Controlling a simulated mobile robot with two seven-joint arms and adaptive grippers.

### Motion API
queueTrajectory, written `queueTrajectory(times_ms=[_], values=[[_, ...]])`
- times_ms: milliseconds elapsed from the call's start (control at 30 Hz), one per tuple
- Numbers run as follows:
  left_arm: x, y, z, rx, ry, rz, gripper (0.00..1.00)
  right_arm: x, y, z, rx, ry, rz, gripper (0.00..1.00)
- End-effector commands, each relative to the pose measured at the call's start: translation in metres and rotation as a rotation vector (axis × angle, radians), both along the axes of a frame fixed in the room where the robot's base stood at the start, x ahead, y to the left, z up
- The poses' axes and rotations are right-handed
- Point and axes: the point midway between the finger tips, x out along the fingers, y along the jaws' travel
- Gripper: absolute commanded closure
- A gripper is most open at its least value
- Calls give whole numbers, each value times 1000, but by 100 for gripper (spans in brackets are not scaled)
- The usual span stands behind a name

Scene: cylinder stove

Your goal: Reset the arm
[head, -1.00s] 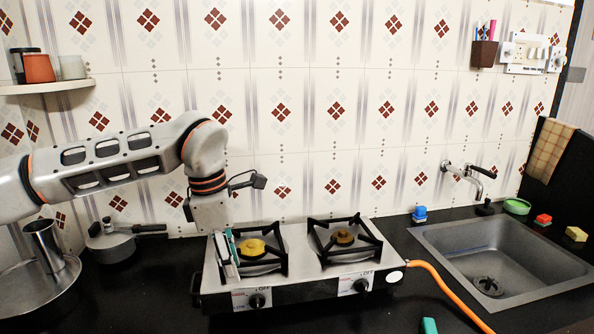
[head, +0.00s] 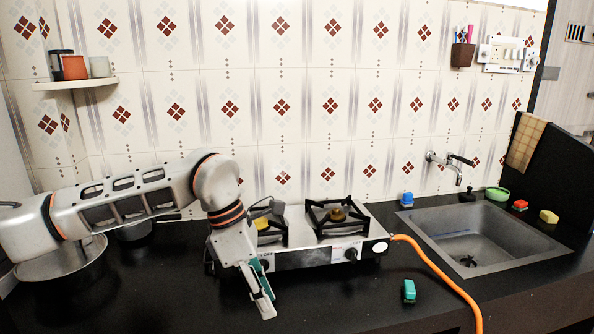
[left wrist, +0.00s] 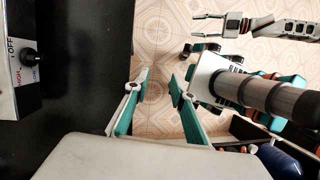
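My left arm comes in from the left over the counter in the head view. My left gripper (head: 266,300) points down in front of the stove's left part and hides some of it. In the left wrist view its two teal-lined fingers (left wrist: 158,100) stand apart with nothing between them, above the floor beside the counter edge. My right gripper (left wrist: 196,26) shows at the top of the left wrist view, its thin fingers apart and empty, over the tiled floor. The silver two-burner stove (head: 362,221) stands on the black counter, and its knob (left wrist: 30,56) shows in the left wrist view.
An orange hose (head: 440,274) runs from the stove over the counter's front. A teal object (head: 409,291) lies in front of the stove. The sink (head: 425,221) is to the right, with small items behind it. A pan (head: 60,264) sits under my left arm.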

Motion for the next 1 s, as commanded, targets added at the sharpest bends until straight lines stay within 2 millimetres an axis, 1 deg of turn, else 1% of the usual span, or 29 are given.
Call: queueTrajectory(times_ms=[33,67,100,167,200,267,300,400,500,533,600,667,767,867,967,1000], values=[[-13,-16,-9,-54,40,-11,76,3,0,2,0,-5,-1,60],[-19,-26,-13,-86,61,-15,76,5,0,3,-1,-9,0,60],[-29,-39,-18,-135,94,-17,76,7,-1,4,0,-12,-1,60],[-45,-61,-23,-217,149,-19,76,8,-1,4,-1,-14,-1,60],[-57,-76,-25,-279,191,-15,76,7,-1,4,0,-13,-1,60],[-74,-99,-26,-378,262,-2,76,5,0,3,0,-9,-1,60],[-85,-114,-24,-449,312,13,76,3,-1,2,0,-5,-1,60],[-108,-146,-14,-621,443,66,76,1,-1,0,0,-1,-1,60],[-122,-169,2,-787,578,145,76,1,-1,-1,-1,0,-1,60],[-124,-174,7,-836,620,173,76,1,-1,-1,-1,0,-1,60],[-125,-183,19,-948,717,249,76,1,-1,-1,-1,1,-1,60],[-123,-186,29,-1038,804,322,76,1,0,-1,-2,0,0,60],[-111,-185,40,-1181,946,465,76,1,-1,-1,-1,1,-1,60],[-91,-174,43,-1311,1089,628,76,1,0,-1,-2,0,0,60],[-69,-155,34,-1424,1231,812,76,1,0,-1,-2,0,0,60],[-59,-146,27,-1466,1286,892,76,1,0,-1,-2,0,0,60]])
